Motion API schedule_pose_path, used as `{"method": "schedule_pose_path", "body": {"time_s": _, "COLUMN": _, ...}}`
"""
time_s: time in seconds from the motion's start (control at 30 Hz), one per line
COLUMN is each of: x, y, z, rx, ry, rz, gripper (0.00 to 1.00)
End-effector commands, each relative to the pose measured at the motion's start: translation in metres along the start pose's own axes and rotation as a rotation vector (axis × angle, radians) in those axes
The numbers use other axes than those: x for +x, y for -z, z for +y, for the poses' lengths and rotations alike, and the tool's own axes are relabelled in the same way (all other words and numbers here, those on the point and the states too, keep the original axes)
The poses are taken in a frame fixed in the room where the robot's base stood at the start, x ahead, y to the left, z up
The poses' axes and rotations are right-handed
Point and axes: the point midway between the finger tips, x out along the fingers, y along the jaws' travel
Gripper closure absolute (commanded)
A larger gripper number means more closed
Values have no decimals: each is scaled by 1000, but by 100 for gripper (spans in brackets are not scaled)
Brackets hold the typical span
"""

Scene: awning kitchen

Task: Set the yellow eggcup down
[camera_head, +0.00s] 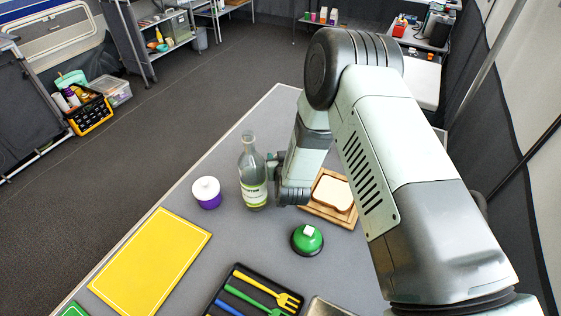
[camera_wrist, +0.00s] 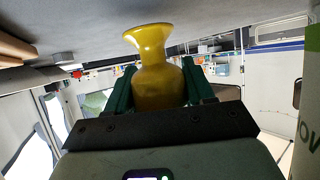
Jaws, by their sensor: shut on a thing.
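The yellow eggcup (camera_wrist: 150,65) is in the wrist view, held between the two green fingers of my gripper (camera_wrist: 158,85). Its flared end points to the top of the picture, towards the grey table surface (camera_wrist: 90,20). I cannot tell whether it touches the table. In the head view my gripper (camera_head: 272,170) is low over the table, just right of the bottle; the eggcup is hidden there behind my arm and the bottle.
A glass bottle (camera_head: 253,186) stands close left of my gripper. Nearby are a purple pot with white lid (camera_head: 207,193), bread on a wooden board (camera_head: 318,207), a green domed thing (camera_head: 307,241), a yellow board (camera_head: 150,262) and a cutlery tray (camera_head: 233,298). Bare table lies between them.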

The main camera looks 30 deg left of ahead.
Motion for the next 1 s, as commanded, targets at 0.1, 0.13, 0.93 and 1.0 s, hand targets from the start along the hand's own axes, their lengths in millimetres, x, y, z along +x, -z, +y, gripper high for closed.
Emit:
{"method": "schedule_pose_path", "body": {"time_s": 0.1, "x": 5, "y": -12, "z": 0, "rx": 0, "ry": 0, "rz": 0, "gripper": 78}}
{"method": "schedule_pose_path", "body": {"time_s": 0.13, "x": 6, "y": -12, "z": 0, "rx": 0, "ry": 0, "rz": 0, "gripper": 78}}
{"method": "schedule_pose_path", "body": {"time_s": 0.93, "x": 7, "y": -14, "z": 0, "rx": 0, "ry": 0, "rz": 0, "gripper": 22}}
{"method": "schedule_pose_path", "body": {"time_s": 1.0, "x": 5, "y": -11, "z": 0, "rx": 0, "ry": 0, "rz": 1, "gripper": 22}}
